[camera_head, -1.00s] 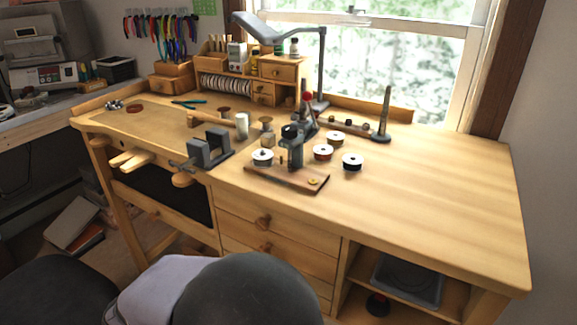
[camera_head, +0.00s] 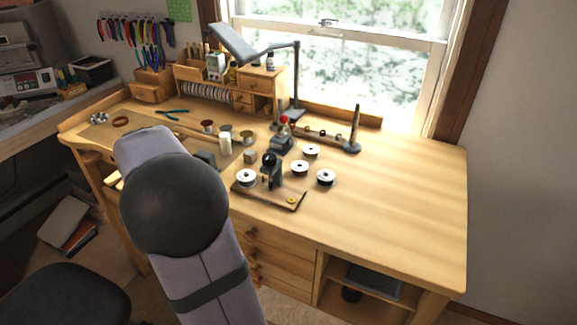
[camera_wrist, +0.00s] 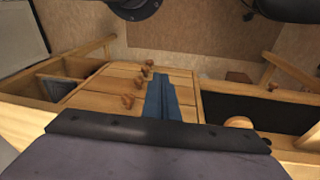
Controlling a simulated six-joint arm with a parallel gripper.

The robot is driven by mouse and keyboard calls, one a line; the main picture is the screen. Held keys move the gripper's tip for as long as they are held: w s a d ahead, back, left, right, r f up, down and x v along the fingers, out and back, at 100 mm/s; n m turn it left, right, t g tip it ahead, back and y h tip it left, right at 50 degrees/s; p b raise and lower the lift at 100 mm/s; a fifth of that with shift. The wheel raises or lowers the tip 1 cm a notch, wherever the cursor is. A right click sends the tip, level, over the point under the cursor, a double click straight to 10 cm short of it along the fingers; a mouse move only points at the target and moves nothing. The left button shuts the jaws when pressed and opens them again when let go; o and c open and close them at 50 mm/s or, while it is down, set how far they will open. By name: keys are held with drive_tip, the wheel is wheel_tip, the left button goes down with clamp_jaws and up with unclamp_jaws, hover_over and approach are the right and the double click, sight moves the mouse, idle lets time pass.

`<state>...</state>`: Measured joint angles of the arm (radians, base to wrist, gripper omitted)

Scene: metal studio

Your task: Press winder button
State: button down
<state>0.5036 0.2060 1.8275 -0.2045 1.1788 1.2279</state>
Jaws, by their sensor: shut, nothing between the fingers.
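The winder stands on the workbench in the head view, a wooden base board (camera_head: 270,196) with a dark grey upright (camera_head: 270,172) on it. A small round yellow button (camera_head: 291,200) sits near the base's front right corner. A white-topped spool (camera_head: 246,178) is at the winder's left end. My gripper (camera_wrist: 160,95) shows in the wrist view as narrow blue-grey fingers, shut and empty, in front of the bench's drawers. The winder is not visible in the wrist view.
Several loose spools, one of them a white-topped spool (camera_head: 326,177), lie right of and behind the winder. A dark upright post (camera_head: 355,130) stands farther back. The worktop's right side is clear. Drawer knobs (camera_wrist: 127,101) protrude in the wrist view.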

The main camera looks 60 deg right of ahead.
drive_tip(key=s+d+r+m+g+p, duration=0.1)
drive_tip(key=s+d+r+m+p, duration=0.25)
drive_tip(key=d+r+m, duration=0.35)
drive_tip(key=s+d+r+m+g+p, duration=0.1)
drive_tip(key=s+d+r+m+p, duration=0.1)
drive_tip(key=d+r+m+p, duration=0.45)
drive_tip(key=s+d+r+m+y, duration=0.1)
drive_tip(key=s+d+r+m, duration=0.2)
drive_tip(key=s+r, duration=0.3)
drive_tip(key=shift+s+d+m+y+p, duration=0.35)
drive_tip(key=shift+s+d, duration=0.25)
drive_tip(key=shift+d, duration=0.1)
drive_tip(key=shift+f, duration=0.2)
drive_tip(key=p, duration=0.3)
hover_over(293, 200)
drive_tip(key=w, duration=0.1)
wheel_tip(293, 200, down, 12)
drive_tip(key=shift+a, duration=0.1)
drive_tip(key=shift+f+p, duration=0.3)
drive_tip(key=shift+f, duration=0.35)
